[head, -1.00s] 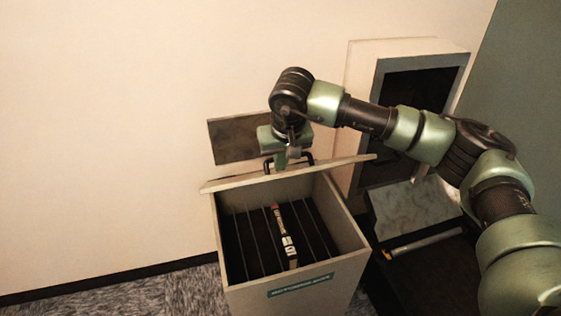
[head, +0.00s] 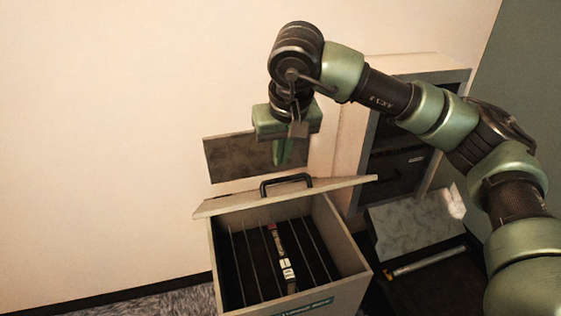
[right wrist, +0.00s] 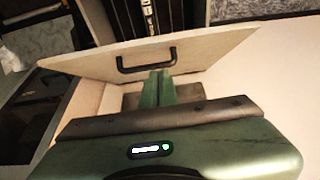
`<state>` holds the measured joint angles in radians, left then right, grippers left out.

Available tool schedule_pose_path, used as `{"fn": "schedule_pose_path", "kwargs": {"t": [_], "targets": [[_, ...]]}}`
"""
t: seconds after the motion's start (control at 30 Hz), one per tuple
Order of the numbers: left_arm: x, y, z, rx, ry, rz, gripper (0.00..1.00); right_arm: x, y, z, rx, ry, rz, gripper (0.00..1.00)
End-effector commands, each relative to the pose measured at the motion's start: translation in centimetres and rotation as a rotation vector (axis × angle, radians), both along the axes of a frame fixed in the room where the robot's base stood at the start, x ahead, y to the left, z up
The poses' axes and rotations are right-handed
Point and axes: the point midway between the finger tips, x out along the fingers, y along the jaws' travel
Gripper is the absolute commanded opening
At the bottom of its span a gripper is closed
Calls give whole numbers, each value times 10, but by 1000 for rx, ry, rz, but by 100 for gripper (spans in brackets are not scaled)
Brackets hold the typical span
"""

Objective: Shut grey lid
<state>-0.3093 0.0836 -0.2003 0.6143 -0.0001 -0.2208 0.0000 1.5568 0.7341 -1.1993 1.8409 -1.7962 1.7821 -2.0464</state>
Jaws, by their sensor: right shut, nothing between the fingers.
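The grey lid (head: 330,189) is pale and stands raised at the back of an open bin (head: 350,250). Its black handle (head: 286,181) is on its upper far side. The lid (right wrist: 215,50) and handle (right wrist: 147,60) also show in the right wrist view. My right gripper (head: 283,160) points down just above and behind the handle. Its fingers (right wrist: 157,76) are closed together with nothing between them, and it appears apart from the handle. My left gripper is out of view.
Thin dividers split the bin's inside, and a narrow cartridge-like item (head: 285,262) lies between them. A wall cabinet with a dark opening (head: 395,170) and a grey slanted panel (head: 410,225) stand at the right. A dark panel (head: 240,155) is on the wall behind.

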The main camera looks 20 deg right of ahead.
Motion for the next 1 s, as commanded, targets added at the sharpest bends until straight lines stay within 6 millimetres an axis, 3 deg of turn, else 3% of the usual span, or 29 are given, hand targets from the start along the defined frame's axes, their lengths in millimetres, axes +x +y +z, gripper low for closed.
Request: {"fn": "schedule_pose_path", "kwargs": {"t": [0.13,0.23,0.4,0.53,0.77,1.0], "targets": [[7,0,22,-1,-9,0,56,15,-21,22,-7,61,-18,0],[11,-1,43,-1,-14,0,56,30,-47,34,-10,152,-24,0],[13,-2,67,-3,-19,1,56,41,-85,39,10,297,-14,0],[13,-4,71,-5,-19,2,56,42,-98,36,23,350,-2,0],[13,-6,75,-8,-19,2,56,41,-100,8,23,360,1,0],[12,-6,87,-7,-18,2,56,39,-99,-42,24,360,0,0]]}}
